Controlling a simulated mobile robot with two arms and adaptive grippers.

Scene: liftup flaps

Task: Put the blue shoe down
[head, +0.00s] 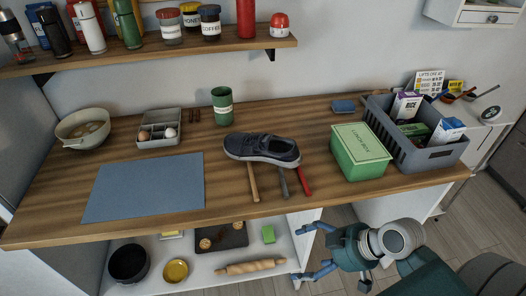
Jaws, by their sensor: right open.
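The dark blue-grey shoe (262,148) lies sole down on the wooden countertop (300,112), toe to the right. Handles of a few tools stick out from under or just in front of its near side; I cannot tell whether it rests on them. My right gripper (316,250) comes in from the lower right, with its two blue fingers spread apart and nothing between them. It shows below the counter's front edge, by the open shelf, apart from the shoe. My left gripper is not in view.
A blue mat (145,187) covers the counter's left. A green lunch box (361,155) and a grey crate (432,152) stand right of the shoe. A green cup (222,106) is behind it. A rolling pin (250,267) lies on the shelf below.

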